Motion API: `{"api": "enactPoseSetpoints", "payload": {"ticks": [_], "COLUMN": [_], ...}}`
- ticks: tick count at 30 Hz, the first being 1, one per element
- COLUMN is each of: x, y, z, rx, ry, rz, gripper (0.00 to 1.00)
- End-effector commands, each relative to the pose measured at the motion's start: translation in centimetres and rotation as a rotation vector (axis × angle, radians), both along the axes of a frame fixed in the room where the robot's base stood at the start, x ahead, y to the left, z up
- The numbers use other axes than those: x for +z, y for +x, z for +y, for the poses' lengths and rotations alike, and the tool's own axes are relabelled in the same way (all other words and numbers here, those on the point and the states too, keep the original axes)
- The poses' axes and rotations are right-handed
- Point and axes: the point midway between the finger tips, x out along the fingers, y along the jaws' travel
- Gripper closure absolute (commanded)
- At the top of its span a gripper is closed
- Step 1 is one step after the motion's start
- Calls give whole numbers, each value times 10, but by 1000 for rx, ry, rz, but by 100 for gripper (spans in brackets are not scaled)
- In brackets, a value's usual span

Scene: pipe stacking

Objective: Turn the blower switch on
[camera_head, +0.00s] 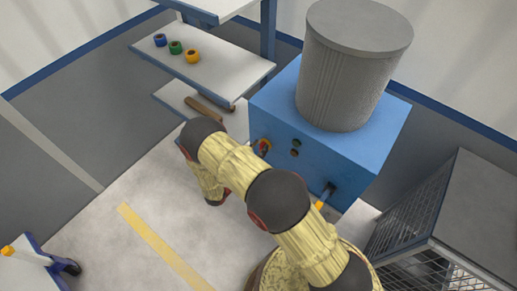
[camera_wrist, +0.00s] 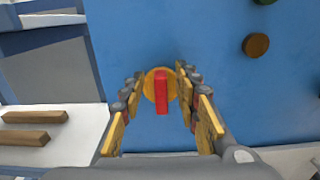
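The blower switch is a red bar on a round yellow plate (camera_wrist: 162,88) on the front of a blue box (camera_head: 355,130). In the wrist view the red bar stands upright. In the head view the switch (camera_head: 262,147) shows small beside my arm. My gripper (camera_wrist: 163,80) is open, with one finger left of the switch and one right of it. The fingertips are close to the panel; whether they touch it or the bar I cannot tell. My gripper cannot be made out clearly in the head view, where my arm covers that area.
A grey ribbed cylinder (camera_head: 350,70) stands on the blue box. Round buttons (camera_wrist: 256,45) sit right of the switch. A shelf (camera_head: 205,72) with blue, green and yellow rings is at the back left. Wooden bars (camera_wrist: 30,138) lie on a lower shelf. A wire cage (camera_head: 410,215) stands right.

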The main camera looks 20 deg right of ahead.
Motion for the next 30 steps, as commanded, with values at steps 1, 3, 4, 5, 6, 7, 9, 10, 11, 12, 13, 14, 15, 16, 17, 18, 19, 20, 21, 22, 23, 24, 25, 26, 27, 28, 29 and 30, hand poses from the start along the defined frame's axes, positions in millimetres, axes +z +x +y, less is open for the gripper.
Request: {"api": "enactPoseSetpoints", "payload": {"ticks": [1,3,4,5,6,7,9,10,11,12,13,14,15,16,17,18,19,20,21,22,23,24,25,26,27,28,29,30], "x": [0,0,0,0,0,0,0,0,0,0,0,0,0,0,0,0,0,0,0,0,0,0,0,0,0,0,0,0], "y": [0,1,1,1,1,0,0,0,0,0,0,0,0,0,0,0,0,0,0,0,0,0,0,0,0,0,0,0], "z": [-1,-1,-1,-1,-1,-1,-1,-1,-1,-1,-1,-1,-1,-1,-1,-1,-1,-1,-1,-1,-1,-1,-1,-1,-1,-1,-1,-1], "rx": [0,0,0,0,0,0,0,0,0,0,0,0,0,0,0,0,0,0,0,0,0,0,0,0,0,0,0,0], "ry": [0,0,0,0,0,0,0,0,0,0,0,0,0,0,0,0,-1,0,0,0,0,0,0,0,0,0,0,0], "rz": [0,0,0,0,0,0,0,0,0,0,0,0,0,0,0,0,1,0,0,0,0,0,0,0,0,0,0,0], "gripper": [68,68,68,68,68,68,72,73,75,77,79,81,83,85,86,89,90,92,94,96,98,100,100,100,100,100,100,100]}}
